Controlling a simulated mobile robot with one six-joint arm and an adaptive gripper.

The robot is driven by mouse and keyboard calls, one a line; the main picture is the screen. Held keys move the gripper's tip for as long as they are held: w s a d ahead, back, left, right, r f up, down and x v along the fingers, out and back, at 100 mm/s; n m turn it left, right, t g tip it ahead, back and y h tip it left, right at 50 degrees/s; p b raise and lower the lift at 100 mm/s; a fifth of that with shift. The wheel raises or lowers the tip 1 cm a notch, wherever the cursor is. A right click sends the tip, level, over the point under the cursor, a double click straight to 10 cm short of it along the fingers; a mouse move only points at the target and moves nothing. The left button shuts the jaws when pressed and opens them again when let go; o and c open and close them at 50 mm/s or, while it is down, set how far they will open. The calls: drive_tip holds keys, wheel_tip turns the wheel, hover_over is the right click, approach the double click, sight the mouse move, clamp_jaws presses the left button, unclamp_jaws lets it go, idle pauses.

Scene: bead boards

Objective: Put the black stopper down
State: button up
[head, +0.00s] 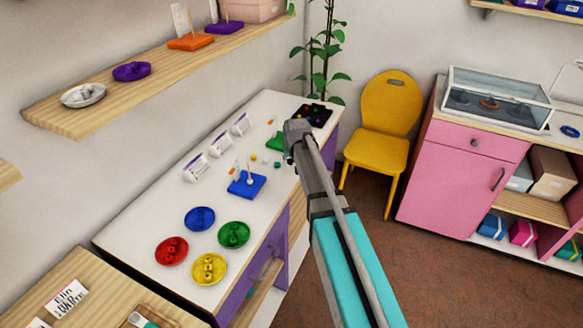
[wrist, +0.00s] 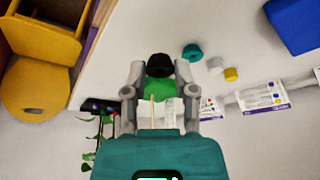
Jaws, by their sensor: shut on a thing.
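My gripper (wrist: 160,76) is shut on the black stopper (wrist: 159,64), which sits between its fingertips in the wrist view. In the head view my gripper (head: 296,135) is over the far part of the white table, and the stopper cannot be made out there. A green board (head: 274,143) is beside and partly behind the gripper. It also shows below the stopper in the wrist view (wrist: 184,76), with a thin upright rod and a white card near it. I cannot tell whether the stopper touches anything below.
A blue board (head: 246,184) with pegs stands nearer on the white table (head: 140,235). Loose teal (wrist: 193,53), white (wrist: 215,65) and yellow (wrist: 231,74) beads lie close to the gripper. A dark bead tray (head: 320,111) is at the far end. Several coloured bead dishes are nearer.

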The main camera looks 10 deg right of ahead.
sight(291, 162)
drive_tip(key=shift+w+f+b, duration=0.3)
drive_tip(key=shift+f+b, duration=0.05)
drive_tip(key=shift+f, duration=0.2)
drive_tip(key=shift+s+f+b, duration=0.1)
drive_tip(key=shift+f+b, duration=1.15)
drive_tip(key=shift+f, duration=0.15)
drive_tip(key=o, duration=0.7)
drive_tip(key=shift+r, duration=0.2)
drive_tip(key=p+v, duration=1.1)
drive_tip(key=v, duration=0.1)
